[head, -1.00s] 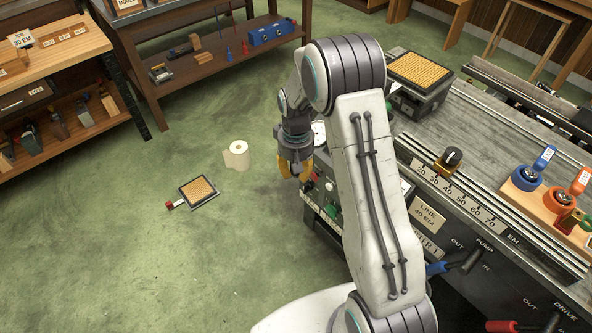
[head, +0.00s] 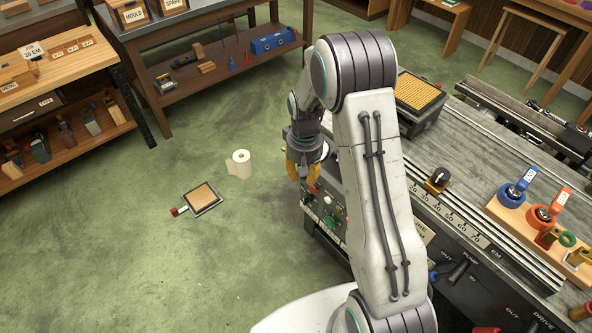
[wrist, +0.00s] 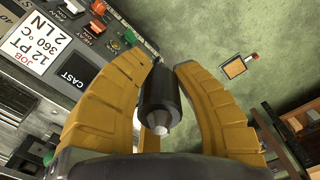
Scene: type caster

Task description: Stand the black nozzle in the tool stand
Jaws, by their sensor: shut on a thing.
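My gripper (head: 303,168) has curved yellow fingers and hangs in front of the casting machine's near left end in the head view. In the wrist view, my gripper (wrist: 165,75) is shut on the black nozzle (wrist: 158,95), a dark cylinder with a pale metal conical tip. The tip points toward the lower part of that picture. In the head view the fingers and arm hide the nozzle. A wooden block (head: 508,212) holding blue and orange tools sits on the machine top at the right. I cannot tell whether it is the tool stand.
The casting machine (head: 470,180) fills the right, with a tray of yellow grid (head: 419,93) on top. A paper roll (head: 239,164) and a framed tan pad (head: 203,197) lie on open green floor. A wooden workbench (head: 70,70) and a shelf unit (head: 200,85) stand left and behind.

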